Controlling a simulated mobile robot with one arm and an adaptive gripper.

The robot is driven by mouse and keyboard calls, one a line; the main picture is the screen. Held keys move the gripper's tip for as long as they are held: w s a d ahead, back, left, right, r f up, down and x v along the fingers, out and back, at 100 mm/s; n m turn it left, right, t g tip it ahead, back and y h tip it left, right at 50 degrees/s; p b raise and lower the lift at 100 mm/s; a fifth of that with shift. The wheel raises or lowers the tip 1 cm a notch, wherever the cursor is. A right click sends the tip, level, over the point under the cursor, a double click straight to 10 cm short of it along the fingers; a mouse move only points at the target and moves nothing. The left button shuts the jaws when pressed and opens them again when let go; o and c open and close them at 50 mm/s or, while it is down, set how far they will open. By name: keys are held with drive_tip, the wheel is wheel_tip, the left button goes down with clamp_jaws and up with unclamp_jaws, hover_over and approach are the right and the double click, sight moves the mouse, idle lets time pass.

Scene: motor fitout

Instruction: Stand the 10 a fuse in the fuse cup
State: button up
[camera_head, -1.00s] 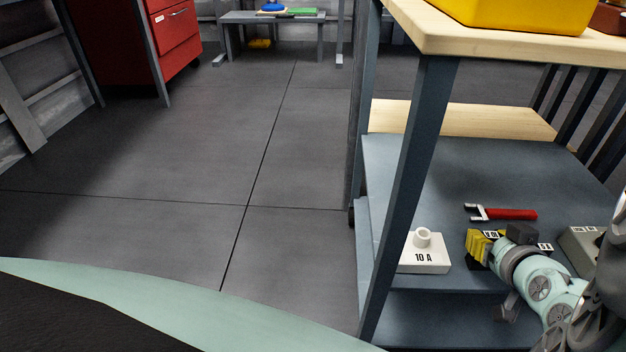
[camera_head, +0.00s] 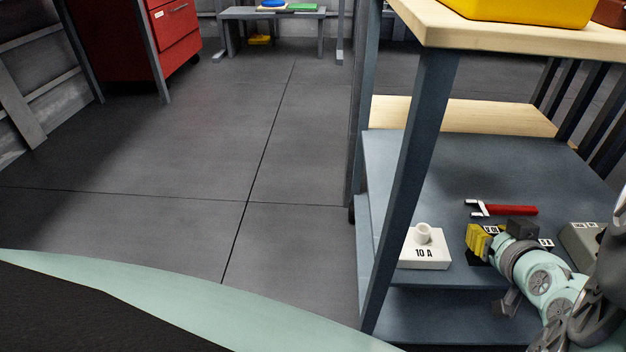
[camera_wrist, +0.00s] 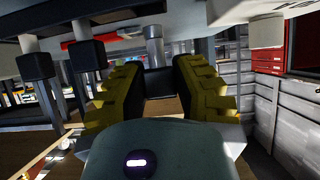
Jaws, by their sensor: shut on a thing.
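The fuse cup is a small white ring on a white block marked 10 A (camera_head: 425,248), on the grey shelf of the bench at right. It also seems to show upside down at the upper right of the wrist view (camera_wrist: 267,32). My gripper (camera_head: 476,240), with yellow finger pads, is just right of the cup block, apart from it.
A red-handled tool (camera_head: 508,210) lies behind my gripper on the shelf. A grey box (camera_head: 582,240) stands to the right. The bench leg (camera_head: 412,180) rises left of the cup, and the wooden top (camera_head: 500,38) overhangs the shelf. Open floor lies left.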

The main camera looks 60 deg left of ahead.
drive_tip(key=shift+f+b, duration=1.45)
drive_tip(key=shift+f, duration=0.05)
drive_tip(key=o, duration=0.9)
drive_tip(key=shift+o, duration=0.2)
drive_tip(key=shift+d, duration=0.1)
drive_tip(key=shift+v, duration=0.75)
drive_tip(key=v, duration=0.6)
drive_tip(key=shift+r, duration=0.1)
